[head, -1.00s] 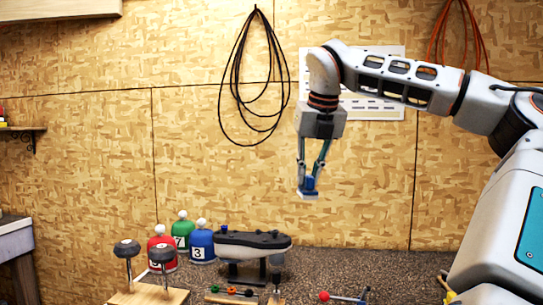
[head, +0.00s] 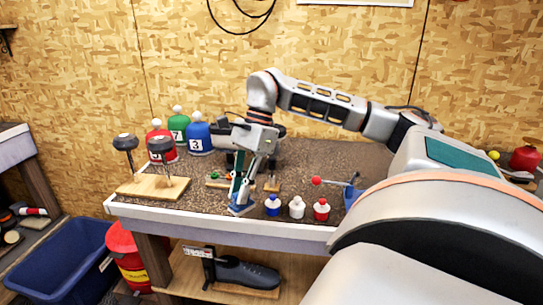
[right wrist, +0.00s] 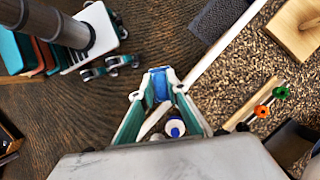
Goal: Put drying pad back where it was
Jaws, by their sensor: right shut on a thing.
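My right gripper (head: 240,192) is low over the front edge of the workbench, left of the small bottles. It is shut on a small blue piece (head: 240,210), which I take to be the drying pad. In the right wrist view the blue pad (right wrist: 158,80) sits between the fingertips (right wrist: 160,88). Whether the pad touches the bench top (head: 335,165) is hard to tell. My left gripper is not in view.
A wooden block with two golf clubs (head: 150,188) stands to the left. Numbered head covers (head: 198,138) are behind. A blue bin (head: 60,260) is on the floor.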

